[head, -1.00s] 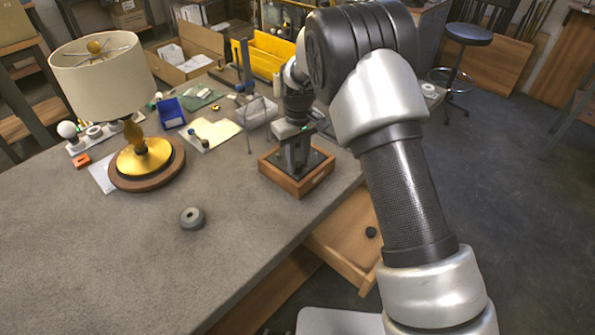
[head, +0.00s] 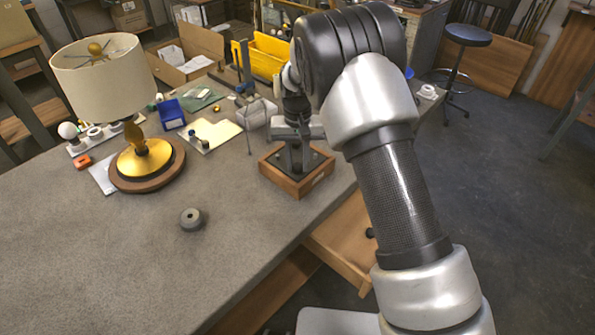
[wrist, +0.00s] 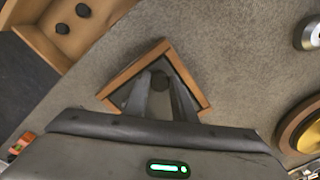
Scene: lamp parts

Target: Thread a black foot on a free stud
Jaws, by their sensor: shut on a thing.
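A square wooden-framed base (head: 283,184) with a dark inner plate stands on the bench near its right edge. It also shows in the wrist view (wrist: 124,80). My gripper (head: 297,166) points down over the middle of the plate. In the wrist view my gripper (wrist: 160,98) is shut on a dark round piece, which looks like a black foot (wrist: 160,80). The fingers cover most of it. I cannot make out the studs clearly, nor whether the foot touches one. Two loose black feet (wrist: 62,28) (wrist: 83,10) lie in the open drawer.
The open drawer (head: 340,245) sticks out below the bench edge. A grey ring (head: 191,219) lies on the bench, left of the base. A lamp (head: 147,165) stands further left. A yellow bin (head: 268,55) and small parts are behind. The front left bench is clear.

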